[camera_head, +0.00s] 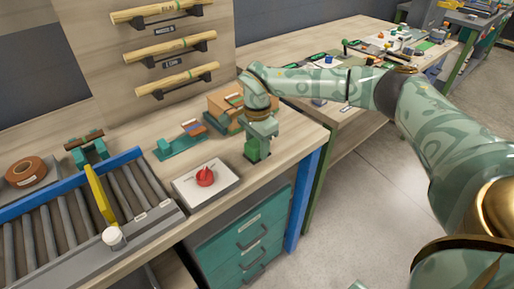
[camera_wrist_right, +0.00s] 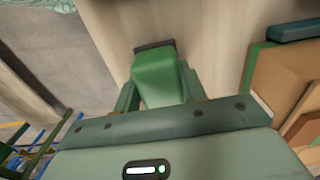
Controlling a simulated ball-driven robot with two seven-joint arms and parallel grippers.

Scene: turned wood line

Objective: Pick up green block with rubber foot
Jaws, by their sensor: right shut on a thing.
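The green block with a dark rubber foot (camera_wrist_right: 155,72) is between the fingers of my right gripper (camera_wrist_right: 157,90) in the right wrist view. Its dark foot shows at the far end, over the pale wood bench top. In the head view my right gripper (camera_head: 260,137) points down near the bench's right edge, with the green block (camera_head: 257,152) at its fingertips. The gripper is shut on the block. I cannot tell whether the foot touches the bench. My left gripper is in neither view.
A stack of wood boards and books (camera_head: 226,108) stands close behind the gripper.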

